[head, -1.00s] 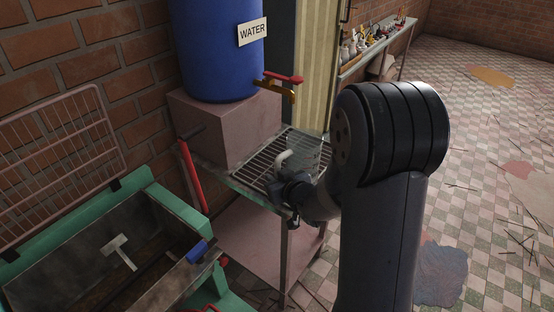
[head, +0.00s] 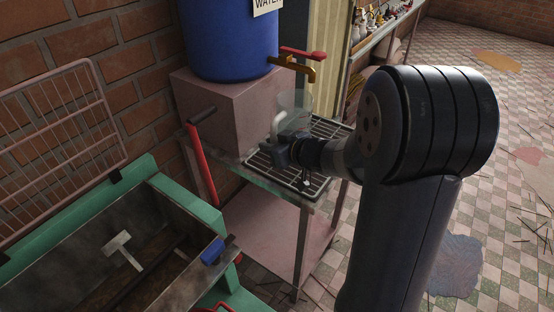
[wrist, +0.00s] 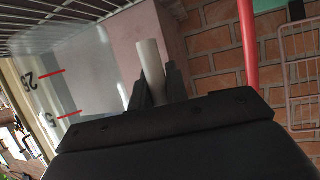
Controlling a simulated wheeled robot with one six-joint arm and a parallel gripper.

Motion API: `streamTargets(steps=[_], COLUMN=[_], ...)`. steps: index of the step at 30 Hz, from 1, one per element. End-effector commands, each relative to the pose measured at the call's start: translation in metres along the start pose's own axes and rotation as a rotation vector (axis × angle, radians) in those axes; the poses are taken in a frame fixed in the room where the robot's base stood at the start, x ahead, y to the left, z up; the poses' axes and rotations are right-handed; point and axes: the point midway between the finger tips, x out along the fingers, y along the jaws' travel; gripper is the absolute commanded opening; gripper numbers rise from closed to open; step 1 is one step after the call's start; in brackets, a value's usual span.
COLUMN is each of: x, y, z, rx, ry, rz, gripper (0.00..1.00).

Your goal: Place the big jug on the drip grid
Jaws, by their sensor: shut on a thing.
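The big jug (head: 295,101) is clear, with a pale handle (head: 277,126). It stands roughly upright below the tap, at the back of the drip grid (head: 328,128). My gripper (head: 279,147) is shut on the handle, on the near side of the jug. In the wrist view the fingers (wrist: 157,88) flank the white handle (wrist: 150,60), and the jug's wall (wrist: 75,88) shows red marks and numbers at left. The grid (wrist: 60,22) shows at the top left there. I cannot tell whether the jug's base touches the grid.
A blue water barrel (head: 228,40) sits on a pinkish block (head: 215,115), its brass tap (head: 297,65) with red lever reaching over the grid. A red handle (head: 202,168) leans at the block's left. A green-framed trough (head: 95,240) is at the lower left.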

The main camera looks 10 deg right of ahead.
Motion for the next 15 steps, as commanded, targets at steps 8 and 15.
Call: streamTargets(steps=[8, 15], x=[0.014, 0.019], y=[-0.001, 0.0], z=[0.034, 0.045], rx=[0.001, -0.002], ry=[-0.002, 0.001], rz=[-0.002, -0.001], gripper=[0.0, 0.0])
